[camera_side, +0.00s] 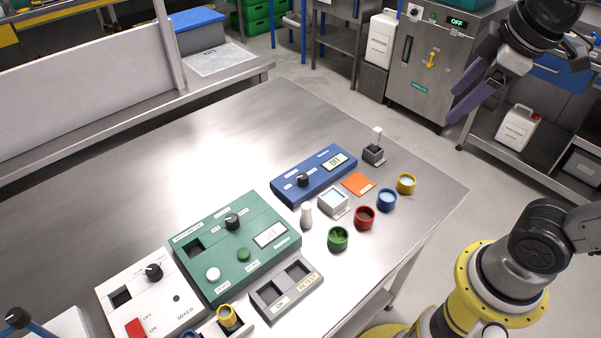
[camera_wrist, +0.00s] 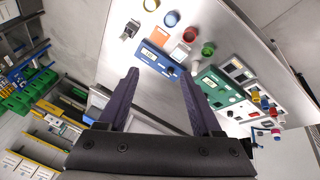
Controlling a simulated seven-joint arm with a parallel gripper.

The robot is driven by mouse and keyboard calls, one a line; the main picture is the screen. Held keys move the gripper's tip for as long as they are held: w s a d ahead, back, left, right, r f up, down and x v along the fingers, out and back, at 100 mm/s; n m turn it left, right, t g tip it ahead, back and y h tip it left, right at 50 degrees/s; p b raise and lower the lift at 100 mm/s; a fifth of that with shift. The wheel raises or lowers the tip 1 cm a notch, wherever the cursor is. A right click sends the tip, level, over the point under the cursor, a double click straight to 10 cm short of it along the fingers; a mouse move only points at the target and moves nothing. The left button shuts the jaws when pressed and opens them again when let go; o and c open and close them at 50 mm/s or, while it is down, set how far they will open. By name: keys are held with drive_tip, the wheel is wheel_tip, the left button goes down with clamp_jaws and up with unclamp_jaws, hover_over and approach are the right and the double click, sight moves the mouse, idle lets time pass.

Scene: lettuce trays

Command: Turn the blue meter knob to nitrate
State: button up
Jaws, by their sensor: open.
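The blue meter (camera_side: 314,174) lies on the steel table, right of the table's middle in the side view. Its black knob (camera_side: 303,180) is on the left part of its top face, with small white labels around it that are too small to read. A small display (camera_side: 335,161) sits right of the knob. In the wrist view the blue meter (camera_wrist: 157,58) is beyond the fingertips. My gripper (camera_side: 463,103) is open and empty, high above the floor side of the table at upper right, well apart from the meter. Its two purple fingers also show in the wrist view (camera_wrist: 160,85).
A green device (camera_side: 237,245) and a white mixer (camera_side: 150,296) stand left of the meter. Yellow (camera_side: 406,184), blue (camera_side: 387,200), red (camera_side: 364,217) and green (camera_side: 338,238) cups stand in front, near an orange square (camera_side: 358,185). The table behind the devices is clear.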

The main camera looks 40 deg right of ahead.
drive_tip(key=w+a+r+n+g, duration=0.2)
drive_tip(key=w+n, duration=0.3)
drive_tip(key=w, duration=0.7)
drive_tip(key=n+g+h, duration=0.3)
drive_tip(key=n, duration=0.2)
hover_over(302, 176)
drive_tip(key=a, duration=0.1)
wheel_tip(302, 176, down, 11)
drive_tip(key=w+a+f+n, duration=0.1)
drive_tip(key=a+f, duration=0.4)
drive_tip(key=f, duration=0.4)
drive_tip(key=shift+g, duration=0.4)
drive_tip(key=x, duration=0.8)
drive_tip(key=d+x, duration=0.1)
drive_tip(key=x, duration=0.4)
drive_tip(key=shift+w+d+r, duration=0.1)
drive_tip(key=shift+r, duration=0.05)
clamp_jaws()
